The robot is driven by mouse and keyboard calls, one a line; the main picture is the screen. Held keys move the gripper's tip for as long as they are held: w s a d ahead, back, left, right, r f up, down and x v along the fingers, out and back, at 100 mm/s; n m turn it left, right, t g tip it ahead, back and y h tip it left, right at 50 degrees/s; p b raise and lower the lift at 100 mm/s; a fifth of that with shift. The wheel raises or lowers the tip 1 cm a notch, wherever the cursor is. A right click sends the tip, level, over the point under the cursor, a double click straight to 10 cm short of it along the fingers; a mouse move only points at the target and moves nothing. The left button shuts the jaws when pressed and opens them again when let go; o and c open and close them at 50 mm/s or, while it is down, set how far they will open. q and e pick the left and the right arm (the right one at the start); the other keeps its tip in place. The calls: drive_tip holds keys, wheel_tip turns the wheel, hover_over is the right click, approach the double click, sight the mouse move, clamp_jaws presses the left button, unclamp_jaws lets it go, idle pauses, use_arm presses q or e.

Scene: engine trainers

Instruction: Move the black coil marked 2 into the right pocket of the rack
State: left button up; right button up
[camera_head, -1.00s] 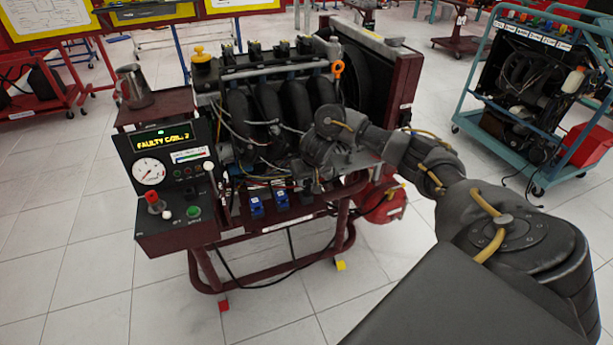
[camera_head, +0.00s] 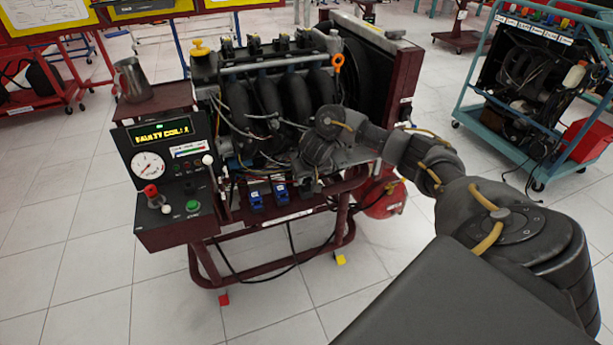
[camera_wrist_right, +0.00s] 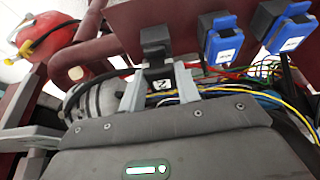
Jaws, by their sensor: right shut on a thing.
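In the right wrist view, a black coil (camera_wrist_right: 154,40) with a white label reading 2 is between the fingers of my right gripper (camera_wrist_right: 160,89), which is shut on it. The coil is at the maroon rack (camera_wrist_right: 185,18), in line with two blue coils (camera_wrist_right: 221,42) that stand in other pockets. It is on the side nearer the red tank; how deep it sits in the right pocket I cannot tell. In the head view my right gripper (camera_head: 307,184) is beside the blue coils (camera_head: 257,199), and the black coil is hard to make out. My left gripper is out of view.
The engine (camera_head: 275,105) stands right above the rack, with loose wires (camera_wrist_right: 265,72) close to my fingers. A control box (camera_head: 165,185) with a gauge and lit display is at left. A red tank (camera_head: 384,197) is at right. Open floor lies in front.

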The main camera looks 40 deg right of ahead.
drive_tip(key=shift+f, duration=0.35)
drive_tip(key=shift+f, duration=0.4)
drive_tip(key=shift+f, duration=0.25)
idle(0.3)
drive_tip(key=o, duration=1.2)
drive_tip(key=shift+c, duration=0.2)
drive_tip(key=shift+o, duration=0.2)
drive_tip(key=shift+o, duration=1.3)
